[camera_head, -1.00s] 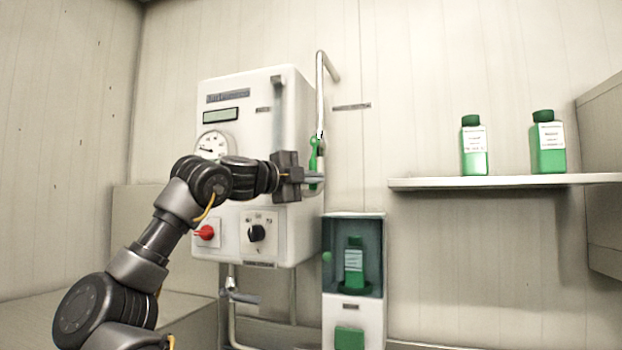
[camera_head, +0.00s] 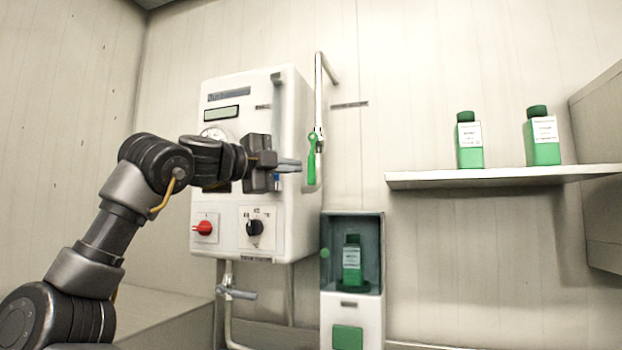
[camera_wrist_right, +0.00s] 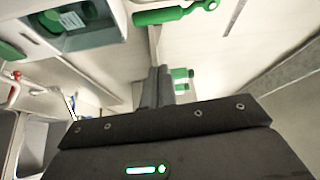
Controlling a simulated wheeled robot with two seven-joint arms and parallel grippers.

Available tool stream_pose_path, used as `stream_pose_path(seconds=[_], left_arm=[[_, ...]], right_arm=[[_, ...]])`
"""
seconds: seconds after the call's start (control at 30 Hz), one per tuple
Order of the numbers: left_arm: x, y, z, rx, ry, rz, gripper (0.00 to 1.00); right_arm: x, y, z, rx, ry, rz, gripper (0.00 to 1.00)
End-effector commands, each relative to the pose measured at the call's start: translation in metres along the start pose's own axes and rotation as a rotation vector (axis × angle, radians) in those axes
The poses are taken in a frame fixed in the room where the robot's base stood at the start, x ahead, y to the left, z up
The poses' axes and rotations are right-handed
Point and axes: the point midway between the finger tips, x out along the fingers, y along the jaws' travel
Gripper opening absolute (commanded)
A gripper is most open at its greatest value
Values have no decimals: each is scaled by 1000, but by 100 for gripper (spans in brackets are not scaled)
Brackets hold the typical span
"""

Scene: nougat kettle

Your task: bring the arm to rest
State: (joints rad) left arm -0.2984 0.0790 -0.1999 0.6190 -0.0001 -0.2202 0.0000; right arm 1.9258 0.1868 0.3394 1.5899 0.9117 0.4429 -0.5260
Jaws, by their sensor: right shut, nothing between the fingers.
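My right gripper (camera_head: 289,165) is shut and empty in front of the white kettle control box, just left of the green lever handle (camera_head: 312,165). A small gap shows between fingertips and handle. The handle hangs down below the bent pipe. In the right wrist view the shut fingers (camera_wrist_right: 158,82) point away from the camera with nothing between them, and the green handle (camera_wrist_right: 172,14) lies at the top, apart from them. My left gripper is not in view.
The white control box (camera_head: 285,225) has a red switch (camera_head: 204,228) and a black knob (camera_head: 254,228). A cabinet (camera_head: 352,305) holds a green bottle (camera_head: 352,262). A wall shelf (camera_head: 500,177) carries two green bottles. Air between handle and shelf is free.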

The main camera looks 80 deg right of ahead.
Motion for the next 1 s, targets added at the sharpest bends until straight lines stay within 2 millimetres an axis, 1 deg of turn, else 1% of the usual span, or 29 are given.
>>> stream_pose_path(seconds=[0.1, 0.2, 0.37, 0.57, 0.67, 0.77, 1.0], left_arm=[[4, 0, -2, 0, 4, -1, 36], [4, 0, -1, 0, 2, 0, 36], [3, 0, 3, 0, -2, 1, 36], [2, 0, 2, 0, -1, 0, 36], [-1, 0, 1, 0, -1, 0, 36], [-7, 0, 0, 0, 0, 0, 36], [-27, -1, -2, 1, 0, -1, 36]], right_arm=[[-8, 0, -1, 1, 2, 1, 0], [-10, -1, -2, 1, 4, 2, 0], [-10, -1, -2, 0, 6, 2, 0], [-8, -1, -2, 1, 6, 2, 0], [1, -1, -3, 1, 8, 4, 0], [15, -2, -3, 1, 9, 5, 0], [62, -1, -3, 0, 10, 4, 0]])
